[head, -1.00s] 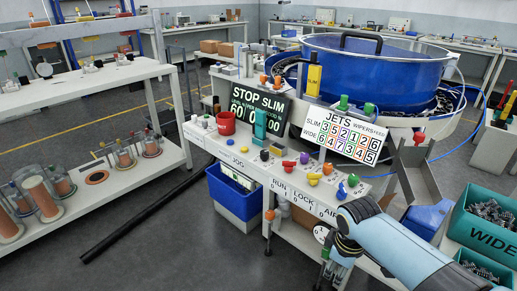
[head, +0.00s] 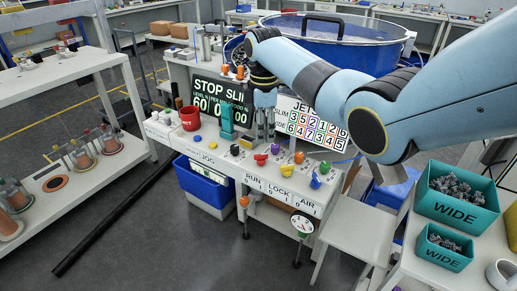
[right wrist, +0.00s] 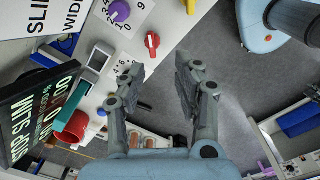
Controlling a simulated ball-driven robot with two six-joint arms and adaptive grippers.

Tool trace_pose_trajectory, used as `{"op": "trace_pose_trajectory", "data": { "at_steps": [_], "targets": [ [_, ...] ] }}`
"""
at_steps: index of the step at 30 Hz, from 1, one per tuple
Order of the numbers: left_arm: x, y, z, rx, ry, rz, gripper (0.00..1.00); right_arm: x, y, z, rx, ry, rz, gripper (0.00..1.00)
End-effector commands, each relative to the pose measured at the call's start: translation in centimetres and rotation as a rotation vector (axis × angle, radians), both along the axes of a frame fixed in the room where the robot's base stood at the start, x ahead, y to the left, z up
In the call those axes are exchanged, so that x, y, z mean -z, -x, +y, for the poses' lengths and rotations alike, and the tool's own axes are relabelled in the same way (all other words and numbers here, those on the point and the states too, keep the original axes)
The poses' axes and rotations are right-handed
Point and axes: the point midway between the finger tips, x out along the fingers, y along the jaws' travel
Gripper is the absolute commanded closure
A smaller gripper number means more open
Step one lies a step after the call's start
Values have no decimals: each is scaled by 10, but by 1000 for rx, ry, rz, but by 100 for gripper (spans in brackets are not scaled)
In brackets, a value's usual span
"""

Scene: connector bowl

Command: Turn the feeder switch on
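The white control console (head: 222,160) carries several coloured knobs and switches above the labels RUN, LOCK and AIR. I cannot tell which control is the feeder switch. A red switch (head: 260,158), a purple knob (head: 275,148) and an orange knob (head: 299,157) sit in the middle. My right gripper (head: 265,135) points down over the console, close behind the red switch. In the right wrist view its fingers (right wrist: 157,72) are apart with nothing between them. The red switch (right wrist: 152,40) and purple knob (right wrist: 118,11) show beyond the fingertips. My left gripper is out of view.
The black STOP display (head: 215,98) and the white JETS board (head: 308,122) stand behind the controls, partly hidden by my arm. A red cup (head: 190,118) is at the left. The large blue bowl (head: 345,45) is behind. Green WIDE bins (head: 455,205) stand right.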

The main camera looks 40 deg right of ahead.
Motion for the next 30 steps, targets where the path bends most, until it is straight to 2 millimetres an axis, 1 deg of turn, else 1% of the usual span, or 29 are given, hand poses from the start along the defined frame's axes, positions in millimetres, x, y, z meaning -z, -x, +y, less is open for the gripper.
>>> {"op": "trace_pose_trajectory", "data": {
  "at_steps": [1, 3, 5, 6, 8, 11, 18, 21, 25, 30],
  "targets": [
    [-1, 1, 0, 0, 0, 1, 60, -12, -8, -2, -26, -8, 5, 67],
    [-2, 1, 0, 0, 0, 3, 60, -20, -13, -4, -57, -17, 16, 67],
    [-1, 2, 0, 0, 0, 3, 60, -21, -15, -4, -70, -20, 20, 67],
    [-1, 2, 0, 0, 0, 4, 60, -18, -16, -4, -74, -23, 22, 67],
    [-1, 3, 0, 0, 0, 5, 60, -12, -15, -4, -75, -22, 23, 67],
    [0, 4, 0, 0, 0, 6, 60, 6, -15, -4, -74, -21, 24, 67],
    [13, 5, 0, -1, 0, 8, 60, 56, -15, -3, -73, -23, 22, 67],
    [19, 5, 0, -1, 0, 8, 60, 71, -16, -4, -73, -21, 19, 67],
    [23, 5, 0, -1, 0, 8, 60, 82, -16, -4, -73, -21, 18, 67],
    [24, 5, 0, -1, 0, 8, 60, 86, -15, -4, -73, -21, 18, 67]
  ]
}}
